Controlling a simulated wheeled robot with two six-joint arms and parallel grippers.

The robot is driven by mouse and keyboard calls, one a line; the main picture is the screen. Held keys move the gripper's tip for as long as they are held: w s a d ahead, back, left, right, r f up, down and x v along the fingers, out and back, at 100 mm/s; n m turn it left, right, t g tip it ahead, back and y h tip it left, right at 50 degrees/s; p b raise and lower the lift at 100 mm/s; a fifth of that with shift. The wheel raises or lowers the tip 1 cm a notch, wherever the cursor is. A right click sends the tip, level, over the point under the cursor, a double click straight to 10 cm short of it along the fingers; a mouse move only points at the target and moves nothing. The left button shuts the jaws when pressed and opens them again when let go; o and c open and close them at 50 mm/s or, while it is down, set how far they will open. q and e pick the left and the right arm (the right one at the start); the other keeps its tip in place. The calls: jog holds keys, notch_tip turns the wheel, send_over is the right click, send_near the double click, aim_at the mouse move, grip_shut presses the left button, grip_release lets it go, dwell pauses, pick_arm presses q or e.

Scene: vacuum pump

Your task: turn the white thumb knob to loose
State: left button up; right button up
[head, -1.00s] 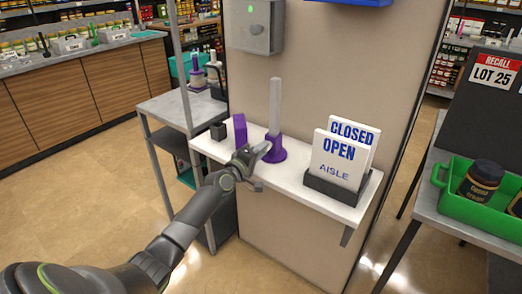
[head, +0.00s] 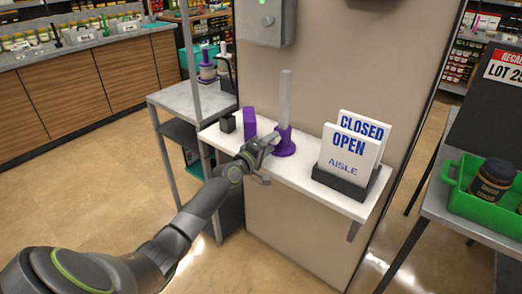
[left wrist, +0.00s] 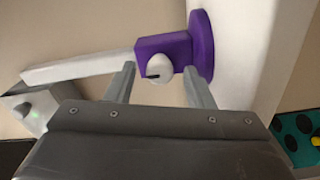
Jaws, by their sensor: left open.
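The white thumb knob (left wrist: 159,68) shows in the left wrist view, round, with a dark mark on its face. It sits on a purple block (left wrist: 177,47) beside a purple round base (left wrist: 203,45), with a long white post (left wrist: 80,68) extending from the block. In the head view the purple base (head: 285,149) stands on a white shelf with the post (head: 285,100) upright; my gripper hides the knob there. My left gripper (head: 268,158) is open. In the left wrist view its fingers (left wrist: 159,82) are apart, one on each side of the knob; contact cannot be told.
A white shelf (head: 300,180) carries a purple block (head: 249,121), a small dark block (head: 227,123) and an open/closed sign (head: 348,153) close to the right. A grey box with a green light (head: 266,20) is on the wall above. A green crate (head: 490,205) stands at right.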

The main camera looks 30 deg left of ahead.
pick_arm(q)
jog(key=s+a+p, duration=0.2)
jog(key=s+p, duration=0.1)
jog(key=s, duration=1.4)
jog(key=shift+a+p, duration=0.15)
jog(key=shift+p, duration=0.15)
jog(key=shift+s, duration=0.1)
